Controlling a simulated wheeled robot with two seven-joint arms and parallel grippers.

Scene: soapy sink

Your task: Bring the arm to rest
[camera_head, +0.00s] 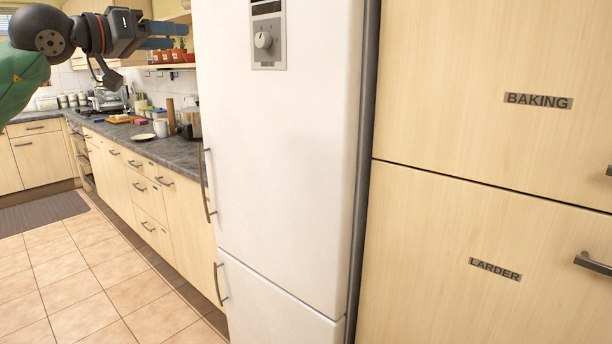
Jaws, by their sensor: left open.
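My left arm comes in from the upper left. Its left gripper (160,36) is raised well above the counter, with its blue fingers pointing right towards the fridge. The fingers are open and nothing shows between them. The fingertips appear close to the left edge of the white fridge (280,150) in the picture; I cannot tell the true gap. My right gripper is not in view.
A dark worktop (178,152) with a plate (143,137), a white mug (160,128) and a pot (190,122) runs along the left. Cupboards marked BAKING (480,90) and LARDER (470,260) stand at the right.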

